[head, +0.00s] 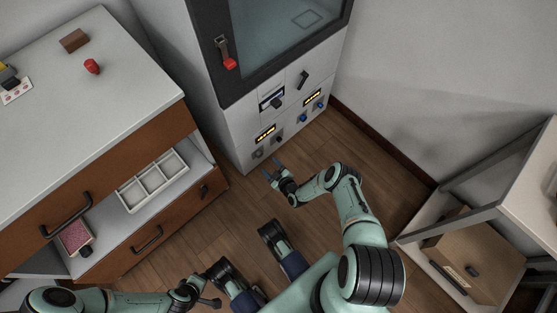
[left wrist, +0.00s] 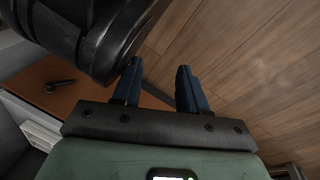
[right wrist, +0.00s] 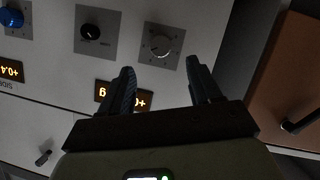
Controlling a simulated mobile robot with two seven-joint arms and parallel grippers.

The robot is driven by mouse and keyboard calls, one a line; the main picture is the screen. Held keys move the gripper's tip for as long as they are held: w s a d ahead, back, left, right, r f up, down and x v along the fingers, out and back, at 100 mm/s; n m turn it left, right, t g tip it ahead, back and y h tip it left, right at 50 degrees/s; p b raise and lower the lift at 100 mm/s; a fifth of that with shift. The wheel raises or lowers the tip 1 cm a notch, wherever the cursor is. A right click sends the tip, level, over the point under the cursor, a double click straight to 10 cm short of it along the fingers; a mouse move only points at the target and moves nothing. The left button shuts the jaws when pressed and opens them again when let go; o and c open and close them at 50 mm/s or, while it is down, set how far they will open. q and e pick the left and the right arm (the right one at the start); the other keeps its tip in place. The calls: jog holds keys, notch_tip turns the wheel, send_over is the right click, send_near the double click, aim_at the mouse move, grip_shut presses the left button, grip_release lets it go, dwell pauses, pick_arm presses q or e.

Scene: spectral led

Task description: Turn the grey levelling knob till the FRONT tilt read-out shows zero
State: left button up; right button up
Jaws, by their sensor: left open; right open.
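The grey levelling knob (right wrist: 161,44) sits on a grey square plate on the cabinet's lower front. It also shows in the head view (head: 258,153). My right gripper (right wrist: 160,82) is open and empty, its fingers pointing toward the knob, apart from it. In the head view the right gripper (head: 269,170) is low before the cabinet. An amber read-out (right wrist: 139,102) beside the knob is partly hidden by a right finger; its full figure and label cannot be read. My left gripper (left wrist: 158,82) is open and empty above the floor, beside a black part.
A black knob (right wrist: 90,31), a blue knob (right wrist: 12,17) and another amber read-out (right wrist: 10,70) share the panel. A drawer unit (head: 150,115) with an open drawer holding a white tray (head: 135,195) stands left. A shelf (head: 470,200) stands right. Floor before the cabinet is clear.

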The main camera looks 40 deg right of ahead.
pick_arm(q)
jog(key=shift+t, duration=0.6)
jog(key=shift+w+d+r+p, duration=0.25)
jog(key=shift+w+r+p, duration=0.25)
jog(key=shift+w+r, duration=0.45)
jog(key=shift+w+d+r+p, duration=0.2)
jog(key=shift+w+r+p, duration=0.25)
jog(key=shift+w+r, duration=0.5)
pick_arm(e)
jog(key=shift+v, duration=2.8)
pick_arm(q)
jog(key=shift+s+r, duration=0.15)
jog(key=shift+s, duration=0.05)
